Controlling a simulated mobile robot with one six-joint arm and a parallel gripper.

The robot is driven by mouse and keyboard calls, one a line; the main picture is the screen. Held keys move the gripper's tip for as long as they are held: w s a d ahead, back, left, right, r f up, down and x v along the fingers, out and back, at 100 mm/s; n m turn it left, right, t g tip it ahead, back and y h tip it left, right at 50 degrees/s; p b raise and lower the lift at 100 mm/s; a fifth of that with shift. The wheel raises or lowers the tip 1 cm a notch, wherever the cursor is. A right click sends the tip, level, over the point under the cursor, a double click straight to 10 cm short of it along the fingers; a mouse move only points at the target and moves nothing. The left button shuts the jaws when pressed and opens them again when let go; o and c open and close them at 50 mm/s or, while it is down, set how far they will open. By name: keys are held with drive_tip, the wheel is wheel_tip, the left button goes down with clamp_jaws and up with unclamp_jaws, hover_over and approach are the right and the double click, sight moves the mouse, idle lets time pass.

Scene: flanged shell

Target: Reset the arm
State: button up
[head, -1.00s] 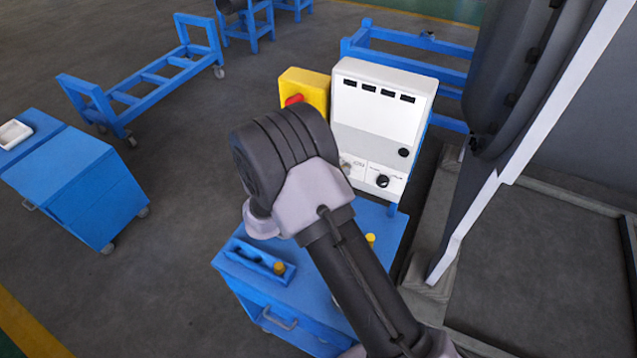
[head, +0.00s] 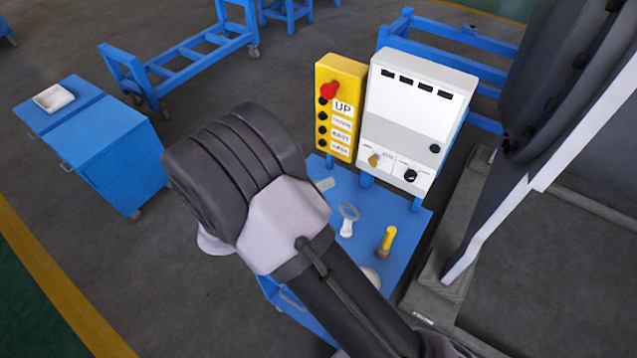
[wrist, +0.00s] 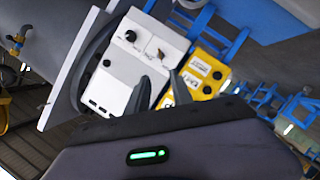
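My arm (head: 255,200) crosses the lower middle of the head view, folded over the front of the blue cart. My gripper's fingers do not show there. In the wrist view my gripper (wrist: 160,88) has two dark fingers with a gap between them and nothing visible held. Behind the fingers, apart as far as I can tell, are a white control box (wrist: 125,62) and a yellow button box (wrist: 203,72). In the head view the white control box (head: 413,115) and the yellow button box (head: 340,105) stand upright at the back of the cart.
The blue cart top (head: 398,228) holds a yellow-topped item (head: 387,240) and a ring-ended piece (head: 348,218). A large dark shell with a white flange (head: 525,190) stands close on the right. Another blue cabinet (head: 120,160) is on the left, with open floor between.

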drive_tip(key=w+r+m+t+y+b, duration=0.2)
drive_tip(key=w+r+m+y+b, duration=0.3)
drive_tip(key=w+y+b, duration=0.4)
drive_tip(key=s+r+n+y+b, duration=0.2)
drive_tip(key=s+r+y+b, duration=0.1)
drive_tip(key=s+y+b, duration=0.4)
drive_tip(key=s+d+f+g+h+b, duration=0.1)
drive_tip(key=s+d+f+g, duration=0.1)
drive_tip(key=s, duration=0.6)
drive_tip(key=s+d+f+g+b, duration=0.1)
drive_tip(key=s+d+f+g, duration=0.1)
drive_tip(key=s+d+f, duration=0.2)
drive_tip(key=s+d+f+g+h+b, duration=0.1)
drive_tip(key=s+d, duration=0.3)
drive_tip(key=s, duration=0.7)
drive_tip(key=shift+s+f+m+g+h+b, duration=0.35)
drive_tip(key=shift+f+m+g+b, duration=0.1)
drive_tip(key=shift+f, duration=0.45)
